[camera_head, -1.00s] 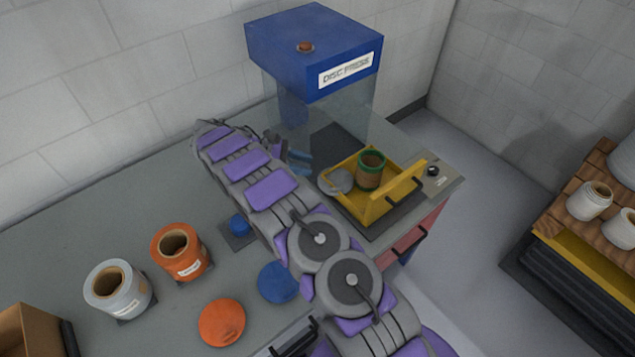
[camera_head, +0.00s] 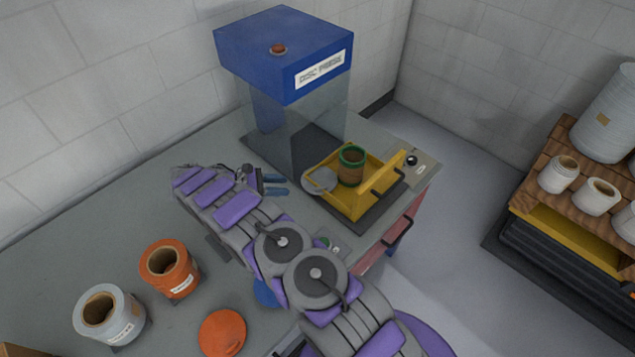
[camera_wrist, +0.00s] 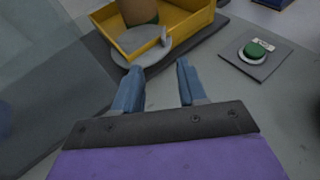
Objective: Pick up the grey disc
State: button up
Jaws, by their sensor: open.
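The grey disc (camera_head: 319,181) lies at the left end of the yellow tray (camera_head: 365,207). In the wrist view the grey disc (camera_wrist: 143,57) is just ahead of my fingertips, and a small raised grey piece shows at its right side. My gripper (camera_head: 276,184) is open and empty, with its blue fingers pointing at the disc from the left. In the wrist view my gripper (camera_wrist: 158,72) has a clear gap between its fingers, with bare tabletop showing there. The disc is apart from the fingers or very near them; contact cannot be told.
A green-rimmed brown roller (camera_head: 351,166) stands in the tray. The blue disc press (camera_head: 285,60) with clear walls rises behind. A green button (camera_wrist: 257,49) is at the right. Orange (camera_head: 169,267) and grey (camera_head: 109,314) rollers and an orange disc (camera_head: 222,332) are at the lower left.

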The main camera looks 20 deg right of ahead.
send_near(319, 187)
jog(key=x, duration=0.3)
jog(key=shift+w+d+f+b, duration=0.25)
jog(key=shift+d+f+b, duration=0.05)
jog(key=shift+f+b, duration=0.15)
jog(key=d, duration=0.1)
jog(key=s+d, duration=0.1)
jog(key=d+b, duration=0.1)
jog(key=shift+s+d+f, duration=0.3)
jog(key=shift+d+f, duration=0.05)
jog(key=shift+f, duration=0.05)
jog(key=shift+d+f, duration=0.1)
jog(key=shift+d, duration=0.45)
jog(key=shift+a, duration=0.1)
grip_shut()
